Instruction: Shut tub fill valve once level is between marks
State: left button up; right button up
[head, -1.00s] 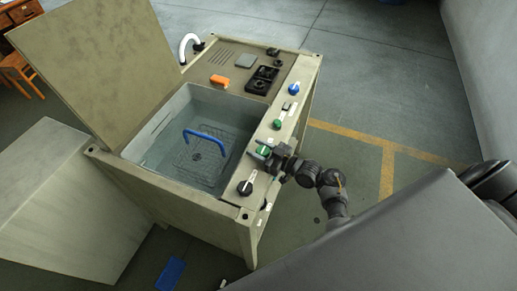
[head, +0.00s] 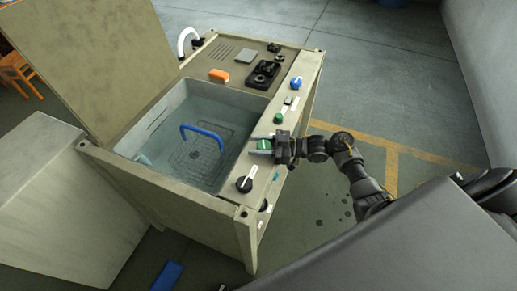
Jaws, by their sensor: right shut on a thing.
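The tub (head: 228,170) is an open grey basin in a beige cabinet, with clear water inside. I cannot read the level against any marks. A blue bent handle (head: 203,132) stands above a grid on its floor. My right gripper (head: 266,147) is shut on a green valve handle (head: 263,144) on the panel to the right of the tub. The fingers hide part of this handle, and its label cannot be read. My left gripper is not in view.
The panel also carries a black knob (head: 244,184), a green knob (head: 278,117) and a blue knob (head: 295,83). An orange block (head: 219,75) lies behind the tub. A raised lid (head: 95,60) stands at the left. Dark spots mark the floor at the right.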

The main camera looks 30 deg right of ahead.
jog(key=shift+n+g, duration=0.3)
jog(key=shift+g, duration=0.1)
jog(key=o, duration=1)
jog(key=shift+a, duration=0.1)
jog(key=b+v, duration=0.3)
jog(key=v, duration=0.8)
jog(key=shift+f+b, duration=0.2)
jog(key=shift+b, duration=0.15)
